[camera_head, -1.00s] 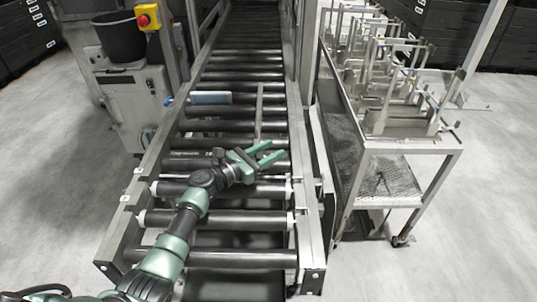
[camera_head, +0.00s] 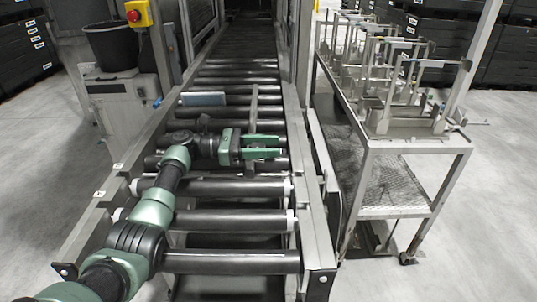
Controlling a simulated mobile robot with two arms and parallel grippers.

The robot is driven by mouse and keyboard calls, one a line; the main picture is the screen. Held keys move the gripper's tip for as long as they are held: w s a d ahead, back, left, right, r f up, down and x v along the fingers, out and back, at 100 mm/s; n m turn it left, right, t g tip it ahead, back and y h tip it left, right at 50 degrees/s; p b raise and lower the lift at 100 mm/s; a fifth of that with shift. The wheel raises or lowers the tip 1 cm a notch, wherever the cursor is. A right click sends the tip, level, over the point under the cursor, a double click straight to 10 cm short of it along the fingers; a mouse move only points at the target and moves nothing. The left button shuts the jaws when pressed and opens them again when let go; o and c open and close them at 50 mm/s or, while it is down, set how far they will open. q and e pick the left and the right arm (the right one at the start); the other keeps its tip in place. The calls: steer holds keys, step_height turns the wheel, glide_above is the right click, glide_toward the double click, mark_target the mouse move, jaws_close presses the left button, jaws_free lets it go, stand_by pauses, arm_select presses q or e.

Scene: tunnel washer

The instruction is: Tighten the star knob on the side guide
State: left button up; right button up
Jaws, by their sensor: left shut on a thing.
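My left gripper (camera_head: 280,147) reaches across the roller conveyor from the left, its green fingers pointing right. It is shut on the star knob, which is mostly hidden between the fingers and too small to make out. The side guide (camera_head: 254,105) seems to be the thin grey bar lying along the rollers; it runs behind and under the fingers, and a short piece shows below them. My right gripper is not in view.
The conveyor's right side rail (camera_head: 312,205) is close to the fingertips. A blue-grey plate (camera_head: 203,98) lies across the rollers farther back. A metal rack cart (camera_head: 400,212) stands at right. A red emergency button (camera_head: 134,16) is at upper left.

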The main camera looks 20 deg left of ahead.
arm_select(q)
steer(key=shift+r, duration=0.1)
stand_by(0.4)
steer(key=o, duration=1.4)
steer(key=shift+c, duration=0.2)
steer(key=b+v, duration=0.1)
steer(key=v, duration=0.6)
steer(key=shift+a+b, duration=0.35)
steer(key=shift+s, duration=0.1)
